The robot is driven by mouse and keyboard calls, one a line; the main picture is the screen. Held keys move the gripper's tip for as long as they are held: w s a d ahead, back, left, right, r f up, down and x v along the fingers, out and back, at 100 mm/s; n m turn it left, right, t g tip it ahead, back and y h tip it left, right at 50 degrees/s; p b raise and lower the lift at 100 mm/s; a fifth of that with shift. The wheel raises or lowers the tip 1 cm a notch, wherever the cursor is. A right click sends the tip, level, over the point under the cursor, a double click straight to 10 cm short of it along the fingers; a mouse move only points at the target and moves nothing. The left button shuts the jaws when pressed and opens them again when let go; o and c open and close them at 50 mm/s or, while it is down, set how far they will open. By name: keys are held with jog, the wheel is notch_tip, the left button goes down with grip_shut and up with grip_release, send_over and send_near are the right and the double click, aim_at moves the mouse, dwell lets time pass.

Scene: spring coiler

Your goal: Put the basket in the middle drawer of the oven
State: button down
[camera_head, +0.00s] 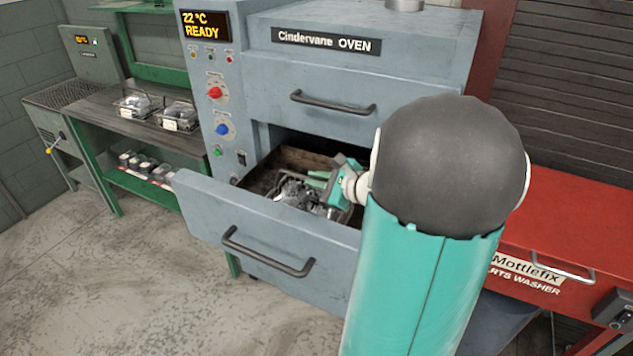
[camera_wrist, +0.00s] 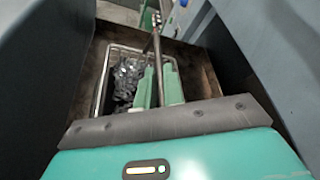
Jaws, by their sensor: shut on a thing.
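The grey oven (camera_head: 330,80) has a closed upper drawer and, below it, a drawer (camera_head: 265,235) pulled well out. The wire basket (camera_wrist: 104,80), filled with dark metal parts, is inside the open drawer's brown-walled space; it also shows in the head view (camera_head: 298,192). My gripper (camera_head: 318,180) reaches down into the drawer. In the wrist view its green fingers (camera_wrist: 158,88) are shut on the basket's raised handle bar. Whether the basket's bottom rests on the drawer floor is hidden. My arm covers the drawer's right part in the head view.
A green bench (camera_head: 90,115) at left holds two more wire baskets (camera_head: 178,113), with several small parts on its lower shelf. A red parts washer (camera_head: 560,225) stands at right. The floor at front left is clear.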

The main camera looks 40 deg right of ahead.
jog(key=shift+f, duration=0.35)
jog(key=c, duration=1.5)
grip_release()
jog(key=v, duration=1.2)
